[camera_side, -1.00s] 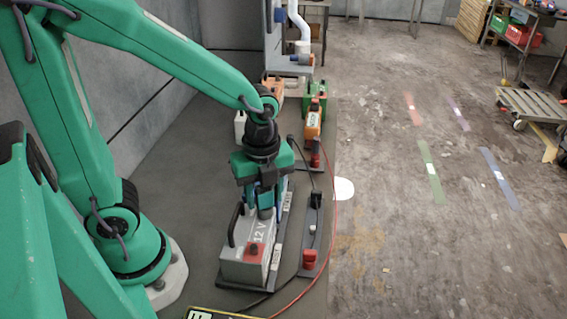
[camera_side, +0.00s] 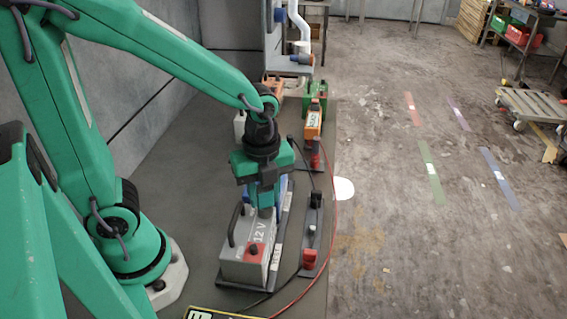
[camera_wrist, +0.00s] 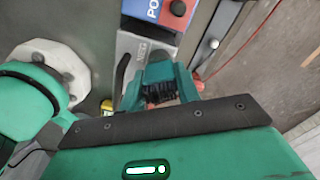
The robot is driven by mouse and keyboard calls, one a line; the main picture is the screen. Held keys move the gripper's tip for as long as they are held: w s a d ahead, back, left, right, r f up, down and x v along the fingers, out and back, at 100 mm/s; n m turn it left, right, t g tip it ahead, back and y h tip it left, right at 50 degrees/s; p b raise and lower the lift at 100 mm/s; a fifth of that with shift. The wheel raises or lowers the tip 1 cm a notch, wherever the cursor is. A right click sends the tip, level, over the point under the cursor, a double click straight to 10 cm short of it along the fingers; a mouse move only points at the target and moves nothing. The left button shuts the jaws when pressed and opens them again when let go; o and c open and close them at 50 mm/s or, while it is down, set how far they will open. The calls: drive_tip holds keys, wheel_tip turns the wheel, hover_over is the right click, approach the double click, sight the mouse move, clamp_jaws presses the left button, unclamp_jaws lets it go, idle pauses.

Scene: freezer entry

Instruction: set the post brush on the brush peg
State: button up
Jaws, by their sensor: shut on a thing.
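My gripper (camera_side: 265,208) points down over the far end of a grey 12 V battery (camera_side: 240,264). It is shut on the post brush, which is mostly hidden between the fingers. In the wrist view my gripper (camera_wrist: 161,92) has a dark, ribbed piece between its teal fingers. I cannot make out the brush peg, nor whether the brush touches the battery.
A narrow dark strip (camera_side: 312,225) with a red clamp (camera_side: 309,259) lies right of the battery. Black and red cables run close by. An orange tool (camera_side: 314,125) and a green box (camera_side: 315,97) stand farther back. The bench edge is at the right.

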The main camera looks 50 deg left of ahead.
drive_tip(key=shift+r, duration=0.5)
wheel_tip(320, 180, up, 3)
drive_tip(key=shift+f, duration=0.15)
drive_tip(key=s+d+r, duration=0.7)
drive_tip(key=s+d, duration=0.1)
drive_tip(key=shift+d, duration=0.25)
drive_tip(key=shift+r, duration=0.1)
drive_tip(key=shift+r, duration=0.45)
drive_tip(key=shift+r, duration=0.7)
drive_tip(key=shift+r, duration=0.35)
drive_tip(key=shift+r, duration=0.35)
drive_tip(key=shift+r, duration=0.1)
